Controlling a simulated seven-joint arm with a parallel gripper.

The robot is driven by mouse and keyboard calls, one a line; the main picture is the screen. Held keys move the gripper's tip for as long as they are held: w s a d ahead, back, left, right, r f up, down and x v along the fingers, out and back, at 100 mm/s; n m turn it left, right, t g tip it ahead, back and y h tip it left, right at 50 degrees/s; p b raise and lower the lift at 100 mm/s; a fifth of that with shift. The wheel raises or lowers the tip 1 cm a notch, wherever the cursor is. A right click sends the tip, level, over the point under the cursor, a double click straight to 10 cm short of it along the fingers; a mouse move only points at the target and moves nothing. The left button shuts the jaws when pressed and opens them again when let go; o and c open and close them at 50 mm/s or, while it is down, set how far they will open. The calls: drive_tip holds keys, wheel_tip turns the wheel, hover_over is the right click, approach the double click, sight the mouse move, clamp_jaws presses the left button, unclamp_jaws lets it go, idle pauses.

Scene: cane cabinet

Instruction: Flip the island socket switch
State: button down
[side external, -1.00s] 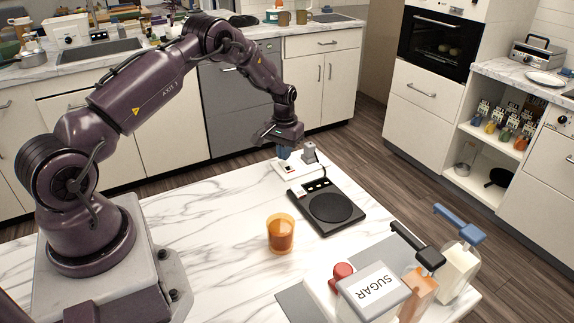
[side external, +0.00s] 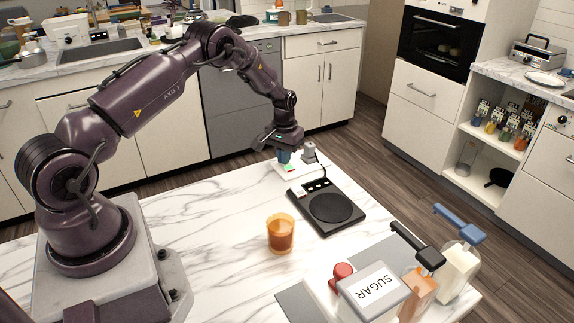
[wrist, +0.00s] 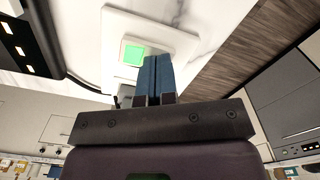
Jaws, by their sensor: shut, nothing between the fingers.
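The island socket (side external: 290,168) is a white block on the far corner of the marble island, with a dark grey plug (side external: 310,151) standing in it. In the wrist view the white socket plate (wrist: 180,40) carries a square switch (wrist: 132,53) that shows green with a pale rim. My gripper (side external: 284,159) is low over the socket, pointing down. In the wrist view its blue fingers (wrist: 155,60) are together and empty, just right of the switch. I cannot tell whether the fingertips touch the plate.
A black hot plate (side external: 331,206) lies just in front of the socket. An amber glass (side external: 280,234) stands nearer. The marble left of the glass is clear.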

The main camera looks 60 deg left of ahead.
drive_tip(key=shift+r, duration=3.45)
drive_tip(key=s+d+r+m+t, duration=0.5)
drive_tip(key=s+d+r+m, duration=0.1)
drive_tip(key=s+d+r, duration=1.8)
wheel_tip(320, 180, up, 3)
drive_tip(key=shift+s+f+t, duration=0.2)
drive_tip(key=shift+s+t, duration=0.1)
drive_tip(key=shift+s, duration=0.95)
